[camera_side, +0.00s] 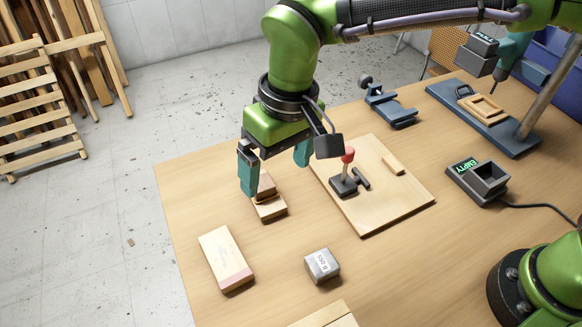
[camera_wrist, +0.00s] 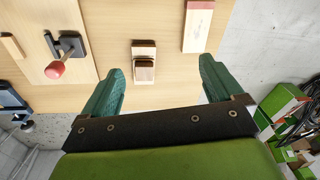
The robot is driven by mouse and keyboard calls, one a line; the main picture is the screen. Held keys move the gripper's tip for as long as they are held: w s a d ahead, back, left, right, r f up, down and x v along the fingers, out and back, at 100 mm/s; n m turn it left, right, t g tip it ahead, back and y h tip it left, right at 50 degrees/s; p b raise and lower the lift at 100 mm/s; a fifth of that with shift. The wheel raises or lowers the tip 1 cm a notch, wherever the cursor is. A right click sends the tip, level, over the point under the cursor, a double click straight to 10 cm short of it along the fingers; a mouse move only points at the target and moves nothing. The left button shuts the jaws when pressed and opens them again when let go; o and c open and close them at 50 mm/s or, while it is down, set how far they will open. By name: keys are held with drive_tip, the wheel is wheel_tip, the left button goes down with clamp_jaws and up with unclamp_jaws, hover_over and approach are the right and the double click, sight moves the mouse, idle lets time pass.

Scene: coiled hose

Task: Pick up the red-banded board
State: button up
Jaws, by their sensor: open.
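The red-banded board (camera_side: 224,256) is a pale wooden block with a pinkish-red end, lying flat near the table's left front edge. It also shows at the top of the wrist view (camera_wrist: 197,28), with the reddish band at its far end. My gripper (camera_side: 274,180) is open and empty, behind the board in the side view and apart from it. In the wrist view my gripper's fingers (camera_wrist: 161,66) are spread wide, and the board lies up and to the right of the gap between them.
Stacked wooden blocks (camera_side: 270,207) lie below my gripper, showing between the fingers in the wrist view (camera_wrist: 144,50). A metal weight (camera_side: 322,266) sits right of the board. A wooden panel with a red-knobbed clamp (camera_side: 347,170) lies to the right. The table edge is close on the left.

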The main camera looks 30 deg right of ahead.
drive_tip(key=h, duration=0.1)
hover_over(230, 267)
wheel_tip(230, 267, down, 4)
wheel_tip(230, 267, up, 2)
drive_tip(key=m, duration=0.2)
drive_tip(key=shift+g, duration=0.3)
drive_tip(key=f, duration=1.1)
drive_tip(key=shift+a+f, duration=0.1)
drive_tip(key=shift+a, duration=0.2)
drive_tip(key=f, duration=0.5)
drive_tip(key=shift+d+f, duration=0.3)
drive_tip(key=c, duration=1.2)
